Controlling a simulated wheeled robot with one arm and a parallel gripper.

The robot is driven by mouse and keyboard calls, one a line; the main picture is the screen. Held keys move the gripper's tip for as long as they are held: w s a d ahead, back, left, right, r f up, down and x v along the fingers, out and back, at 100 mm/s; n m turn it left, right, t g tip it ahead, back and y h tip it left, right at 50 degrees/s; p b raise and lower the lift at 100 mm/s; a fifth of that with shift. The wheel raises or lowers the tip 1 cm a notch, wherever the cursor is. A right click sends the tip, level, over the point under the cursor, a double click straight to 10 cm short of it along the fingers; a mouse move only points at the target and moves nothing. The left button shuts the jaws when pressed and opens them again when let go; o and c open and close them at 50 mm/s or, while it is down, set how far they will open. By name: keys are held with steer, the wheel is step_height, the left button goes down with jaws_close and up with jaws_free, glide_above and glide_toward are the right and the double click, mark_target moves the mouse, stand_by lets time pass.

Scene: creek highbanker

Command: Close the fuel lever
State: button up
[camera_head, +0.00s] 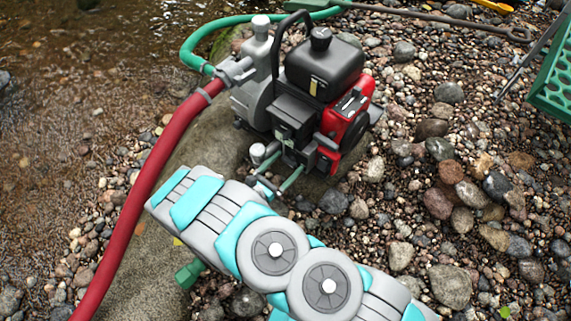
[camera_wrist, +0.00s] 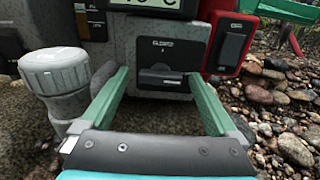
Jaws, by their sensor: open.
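The red and black engine pump (camera_head: 325,90) stands on a rock among the gravel. In the wrist view a grey panel (camera_wrist: 190,33) on it carries a small dark lever (camera_wrist: 161,77) in a slot, which looks like the fuel lever. Small lettering above it is blurred. My gripper (camera_head: 286,163) is at the engine's near lower side; its green fingers also show in the wrist view (camera_wrist: 158,74). They are open and empty, one either side of the lever, with space between. I cannot tell how deep they reach. The lever is too small to make out in the head view.
A grey round cap (camera_wrist: 55,70) stands close left of my fingers. A red box with a black switch (camera_wrist: 233,45) is at upper right. A red hose (camera_head: 150,180) and a green hose (camera_head: 200,45) join the pump. A green crate (camera_head: 552,85) stands at right.

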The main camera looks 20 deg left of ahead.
steer(key=shift+c, duration=0.2)
steer(key=c, duration=1.3)
steer(key=shift+c, duration=0.2)
steer(key=n+p, duration=0.1)
steer(key=n, duration=0.2)
steer(key=shift+r+n, duration=0.1)
steer(key=shift+n, duration=0.2)
steer(key=n+p, duration=0.1)
steer(key=n, duration=0.9)
steer(key=shift+n+p, duration=0.3)
steer(key=shift+n, duration=1.8)
